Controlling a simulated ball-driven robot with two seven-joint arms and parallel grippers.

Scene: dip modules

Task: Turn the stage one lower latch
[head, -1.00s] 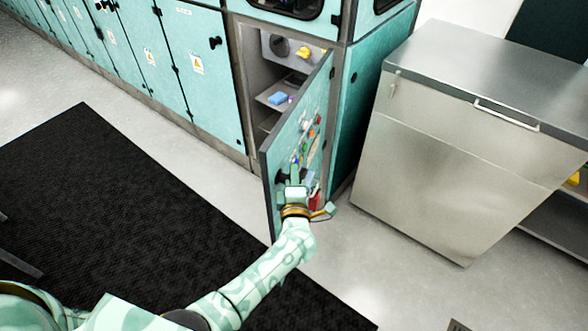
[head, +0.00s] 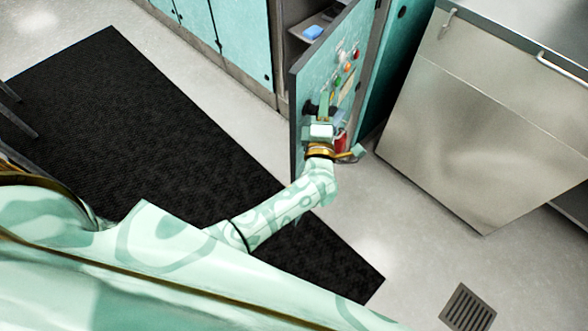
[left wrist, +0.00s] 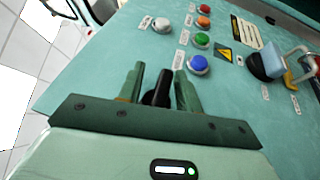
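A teal cabinet door (head: 335,65) stands swung open, and its panel face carries buttons and labels. A black latch (head: 310,108) sits low on this face near the door's free edge. My left gripper (head: 325,100) is at the latch. In the left wrist view the black latch (left wrist: 158,90) stands between the two green fingers of my left gripper (left wrist: 160,85). My right gripper is not in view.
Blue (left wrist: 198,64), green (left wrist: 201,40) and white (left wrist: 162,25) buttons sit beyond the fingers. A padlock-like blue and black part (left wrist: 266,66) is to the right. A steel cabinet (head: 480,120) stands right of the door. A black mat (head: 140,140) covers the floor at left.

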